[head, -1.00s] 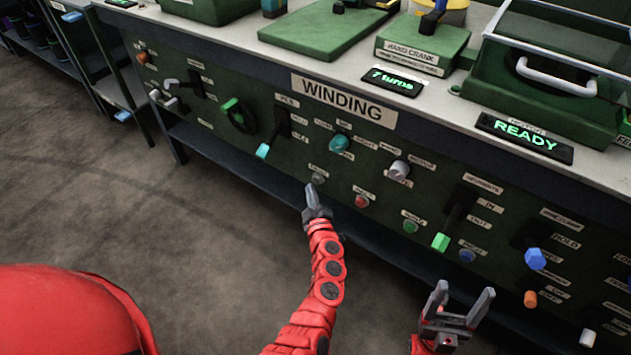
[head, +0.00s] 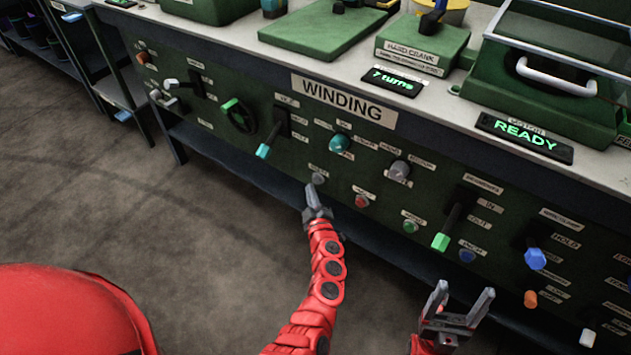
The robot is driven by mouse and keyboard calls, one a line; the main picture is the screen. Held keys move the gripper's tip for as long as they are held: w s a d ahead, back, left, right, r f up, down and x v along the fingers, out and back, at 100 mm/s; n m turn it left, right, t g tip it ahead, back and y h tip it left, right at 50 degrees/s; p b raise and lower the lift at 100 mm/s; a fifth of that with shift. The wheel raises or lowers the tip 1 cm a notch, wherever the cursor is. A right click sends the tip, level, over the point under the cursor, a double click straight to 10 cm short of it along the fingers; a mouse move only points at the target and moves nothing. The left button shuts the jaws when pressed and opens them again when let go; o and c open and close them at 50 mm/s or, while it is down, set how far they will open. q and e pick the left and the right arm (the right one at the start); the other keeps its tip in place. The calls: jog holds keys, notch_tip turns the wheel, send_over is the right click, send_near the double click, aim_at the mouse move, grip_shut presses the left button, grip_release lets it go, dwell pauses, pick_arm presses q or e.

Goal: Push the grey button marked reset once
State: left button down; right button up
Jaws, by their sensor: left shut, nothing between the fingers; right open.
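The grey button (head: 318,178) sits low on the green panel under the WINDING sign, with a small label just above it that is too blurred to read for sure. My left gripper (head: 312,188) is shut and empty, its tip pointing up at the panel just below the grey button. The tip is very close to the button; I cannot tell whether they touch. My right gripper (head: 462,298) is open and empty, in front of the panel at the lower right.
A red button (head: 362,201) and a green button (head: 410,226) lie to the right of the grey one. A teal knob (head: 340,143), a grey knob (head: 399,170) and a green-tipped lever (head: 441,241) stick out nearby.

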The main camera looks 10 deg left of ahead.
pick_arm(q)
jog(key=shift+w, duration=0.1)
jog(key=shift+w+d, duration=0.1)
jog(key=shift+w, duration=0.2)
jog(key=shift+w+d, duration=0.15)
jog(key=shift+w, duration=0.15)
dwell(0.5)
jog(key=shift+s, duration=0.2)
jog(key=shift+s+a+p, duration=0.3)
jog(key=shift+s+p, duration=0.05)
jog(key=shift+s, duration=0.2)
jog(key=s, duration=0.1)
jog(key=s+a+p, duration=0.1)
jog(key=s, duration=0.2)
jog(key=shift+s+a, duration=0.35)
